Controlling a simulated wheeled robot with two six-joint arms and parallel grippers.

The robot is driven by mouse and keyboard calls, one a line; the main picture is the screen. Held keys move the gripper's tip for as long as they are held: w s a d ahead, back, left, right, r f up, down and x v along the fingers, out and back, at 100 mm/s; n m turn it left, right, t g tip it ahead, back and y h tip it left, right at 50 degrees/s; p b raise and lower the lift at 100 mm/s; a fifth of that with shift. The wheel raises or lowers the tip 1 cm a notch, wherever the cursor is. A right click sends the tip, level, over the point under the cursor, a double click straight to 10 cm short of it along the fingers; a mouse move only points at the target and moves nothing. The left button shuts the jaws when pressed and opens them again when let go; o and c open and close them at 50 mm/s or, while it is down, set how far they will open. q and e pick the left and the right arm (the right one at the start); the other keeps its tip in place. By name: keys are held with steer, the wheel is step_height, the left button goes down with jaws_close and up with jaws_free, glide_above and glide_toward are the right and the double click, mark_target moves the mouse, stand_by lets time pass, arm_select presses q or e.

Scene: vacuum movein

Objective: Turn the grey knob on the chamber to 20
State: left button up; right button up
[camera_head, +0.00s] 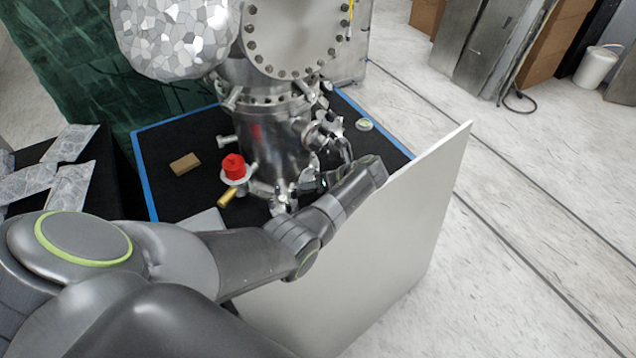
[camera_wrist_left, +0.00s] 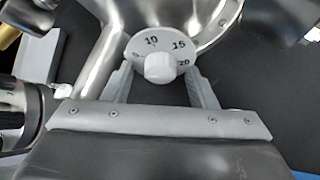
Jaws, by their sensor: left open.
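The chamber (camera_head: 270,140) is a shiny metal vessel with bolted flanges on a black table top. In the left wrist view, the grey knob (camera_wrist_left: 160,67) is a pale faceted grip in front of a light dial (camera_wrist_left: 150,44) marked 10, 15 and 20; part of the scale is hidden. My left gripper (camera_wrist_left: 160,78) is open, with one finger on each side of the knob. I cannot tell whether the fingers touch it. In the head view, my left arm reaches to the chamber's lower front and its wrist hides the knob. My right gripper is not in view.
A red knob (camera_head: 233,166) with a brass fitting (camera_head: 227,198) sits left of my wrist. A brown block (camera_head: 185,164) lies on the blue-edged table. A white panel (camera_head: 400,240) stands at the table's right front. Foil packets (camera_head: 72,143) lie at left.

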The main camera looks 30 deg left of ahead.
arm_select(q)
steer(key=shift+c, duration=0.2)
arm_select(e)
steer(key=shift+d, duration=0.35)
arm_select(q)
steer(key=c, duration=0.9)
steer(key=shift+r+m+p, duration=0.1)
steer(key=shift+m+p, duration=0.25)
steer(key=shift+m, duration=0.15)
steer(key=shift+m+g, duration=0.3)
steer(key=shift+g, duration=0.1)
steer(key=shift+m+g+y, duration=0.4)
steer(key=shift+m+y, duration=0.2)
steer(key=shift+m, duration=0.3)
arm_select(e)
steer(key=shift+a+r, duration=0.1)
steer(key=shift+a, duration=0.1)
arm_select(q)
steer(key=o, duration=0.9)
steer(key=shift+o, duration=0.2)
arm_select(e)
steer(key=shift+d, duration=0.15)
